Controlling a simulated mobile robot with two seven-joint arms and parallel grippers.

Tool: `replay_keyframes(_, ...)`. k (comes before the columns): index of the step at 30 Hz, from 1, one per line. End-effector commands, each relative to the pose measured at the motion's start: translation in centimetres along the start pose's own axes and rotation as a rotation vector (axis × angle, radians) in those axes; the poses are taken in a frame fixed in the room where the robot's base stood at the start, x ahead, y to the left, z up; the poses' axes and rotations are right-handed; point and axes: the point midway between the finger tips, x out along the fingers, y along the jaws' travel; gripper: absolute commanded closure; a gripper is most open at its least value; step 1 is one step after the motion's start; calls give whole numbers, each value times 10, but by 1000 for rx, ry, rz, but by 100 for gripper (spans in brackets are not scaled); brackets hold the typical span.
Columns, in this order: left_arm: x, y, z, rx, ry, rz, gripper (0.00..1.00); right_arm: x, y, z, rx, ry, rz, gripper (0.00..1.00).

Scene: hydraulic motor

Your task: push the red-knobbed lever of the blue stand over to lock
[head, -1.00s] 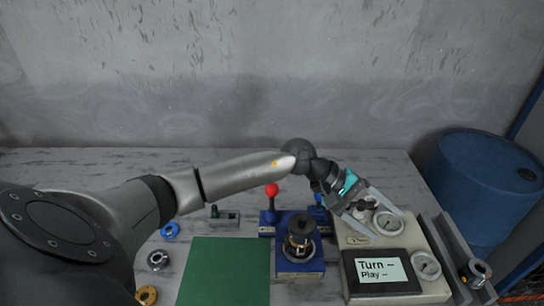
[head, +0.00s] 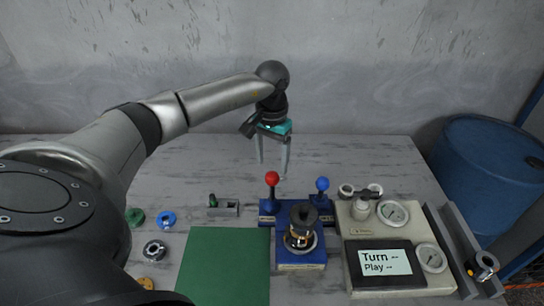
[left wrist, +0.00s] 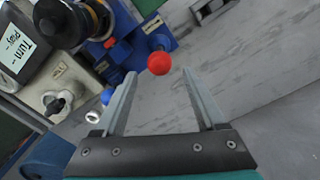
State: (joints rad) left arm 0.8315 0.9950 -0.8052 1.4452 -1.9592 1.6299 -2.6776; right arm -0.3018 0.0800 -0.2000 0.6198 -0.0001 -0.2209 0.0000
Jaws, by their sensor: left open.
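The blue stand (head: 298,265) is on the table right of centre, with a dark and brass motor part (head: 301,230) upright in it. Its red-knobbed lever (head: 272,180) stands upright on the stand's left side. A blue-knobbed lever (head: 322,185) stands on its right side. My left gripper (head: 272,174) is open and empty, pointing down behind the red knob in the head view. In the left wrist view the red knob (left wrist: 159,63) lies beyond and between the open fingers (left wrist: 160,92), apart from them. My right gripper is not in view.
A beige test panel (head: 397,212) with gauges and a screen stands right of the stand. A green mat (head: 225,265) lies to the left. A blue barrel (head: 490,170) stands at the far right.

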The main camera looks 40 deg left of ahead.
Motion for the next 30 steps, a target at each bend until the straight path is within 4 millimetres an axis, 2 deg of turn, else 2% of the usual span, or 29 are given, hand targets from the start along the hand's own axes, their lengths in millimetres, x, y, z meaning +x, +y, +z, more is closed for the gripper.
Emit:
replay_keyframes(3,18,0,0,0,-1,1,28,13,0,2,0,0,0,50)
replay_keyframes(15,63,0,0,-2,1,1,28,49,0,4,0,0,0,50)
replay_keyframes(27,67,0,0,-2,1,2,28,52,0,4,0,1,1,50)
replay_keyframes(30,67,0,0,-2,1,2,38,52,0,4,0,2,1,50)
